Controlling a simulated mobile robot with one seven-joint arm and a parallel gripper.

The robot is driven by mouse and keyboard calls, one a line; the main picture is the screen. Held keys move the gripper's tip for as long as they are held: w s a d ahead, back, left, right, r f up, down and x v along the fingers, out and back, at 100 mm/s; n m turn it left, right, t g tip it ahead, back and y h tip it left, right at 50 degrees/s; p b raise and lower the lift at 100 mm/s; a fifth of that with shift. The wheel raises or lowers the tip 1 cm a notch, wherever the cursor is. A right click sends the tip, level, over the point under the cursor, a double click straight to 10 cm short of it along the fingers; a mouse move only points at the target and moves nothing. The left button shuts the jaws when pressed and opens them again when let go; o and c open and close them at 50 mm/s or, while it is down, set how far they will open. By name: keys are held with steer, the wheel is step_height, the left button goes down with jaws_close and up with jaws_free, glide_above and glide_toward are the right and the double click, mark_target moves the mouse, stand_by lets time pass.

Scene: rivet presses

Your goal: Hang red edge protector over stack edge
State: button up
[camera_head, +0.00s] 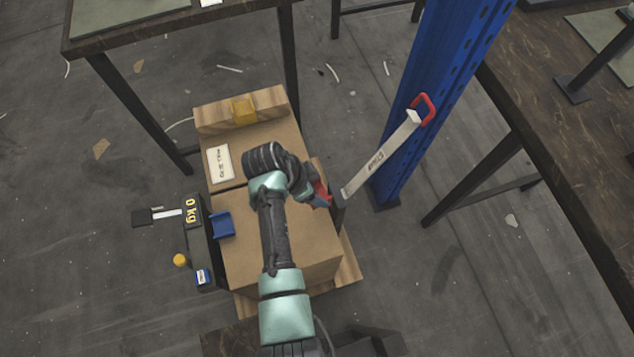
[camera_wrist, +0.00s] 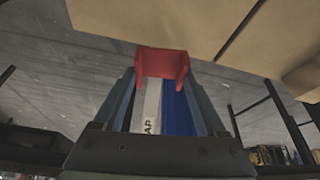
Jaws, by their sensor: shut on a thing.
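The red edge protector (camera_wrist: 162,63) is a U-shaped piece held between the fingertips of my gripper (camera_wrist: 160,85) in the wrist view. In the head view the red protector (camera_head: 321,195) shows at the right side of the cardboard stack (camera_head: 285,240), with my gripper (camera_head: 326,199) shut on it. The stack's edge (camera_wrist: 215,45) is just beyond the protector in the wrist view. I cannot tell whether they touch.
A blue post (camera_head: 425,100) stands to the right, with a pale strap (camera_head: 383,152) and red handle (camera_head: 424,108) before it. Dark tables (camera_head: 560,130) stand right and far left.

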steer(key=shift+w+d+r+m+g+b, duration=0.15)
steer(key=shift+w+r+m+g+b, duration=0.1)
steer(key=shift+w+m, duration=0.2)
steer(key=shift+w+d+r+m+g+b, duration=0.1)
steer(key=shift+w+d+r+m+g, duration=0.1)
steer(key=shift+w+m, duration=0.25)
steer(key=shift+s+a+f+b, duration=0.1)
steer(key=shift+a+f+b, duration=0.05)
steer(key=shift+f+b, duration=2.9)
steer(key=shift+s+a+f+p, duration=0.1)
steer(key=shift+f+p, duration=0.1)
steer(key=shift+p, duration=0.1)
steer(key=o, duration=1.3)
steer(key=p+v, duration=0.2)
steer(key=v, duration=1.1)
steer(key=shift+a, duration=0.2)
